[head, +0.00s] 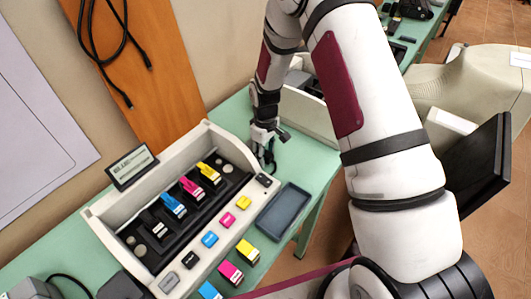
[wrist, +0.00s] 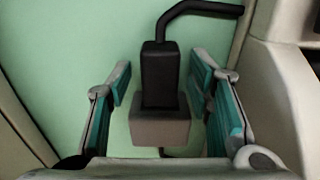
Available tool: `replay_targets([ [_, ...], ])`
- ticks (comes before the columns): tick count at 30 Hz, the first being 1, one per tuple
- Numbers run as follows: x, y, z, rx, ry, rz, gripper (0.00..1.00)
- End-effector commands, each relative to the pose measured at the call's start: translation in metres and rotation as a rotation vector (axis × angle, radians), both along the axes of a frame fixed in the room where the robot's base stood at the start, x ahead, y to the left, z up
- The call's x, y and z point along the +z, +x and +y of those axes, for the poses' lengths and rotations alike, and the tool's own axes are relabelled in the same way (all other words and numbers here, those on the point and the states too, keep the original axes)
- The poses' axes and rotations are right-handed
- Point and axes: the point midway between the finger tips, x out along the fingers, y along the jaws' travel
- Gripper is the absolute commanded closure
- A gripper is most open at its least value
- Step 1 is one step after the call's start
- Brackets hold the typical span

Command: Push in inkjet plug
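The inkjet plug (wrist: 160,75) is a black upright block with a bent black cable leaving its top to the right in the wrist view. Its lower end meets a grey block (wrist: 160,132), which looks like its socket. I cannot tell how deep the plug sits. My gripper (wrist: 165,88) is open, with one teal-padded finger on each side of the plug and gaps between. In the head view my gripper (head: 265,150) is low at the table, just beyond the right end of the inkjet unit (head: 103,212). The plug is not clear there.
Coloured cartridges sit in the inkjet unit, and several more lie in front of it. A dark blue tray (head: 283,211) lies on the green table (head: 318,162) right of the unit. A small display (head: 132,167) stands behind it. Pale housings flank the plug in the wrist view.

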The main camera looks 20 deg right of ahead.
Motion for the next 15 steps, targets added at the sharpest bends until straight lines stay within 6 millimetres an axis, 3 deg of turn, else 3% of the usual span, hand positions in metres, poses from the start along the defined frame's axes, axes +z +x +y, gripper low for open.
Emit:
replay_targets([
  [8,0.013,0.0,-0.001,0.0,0.0,0.0,0.53],
  [15,0.06,0.001,0.0,0.0,0.0,-0.004,0.53],
])
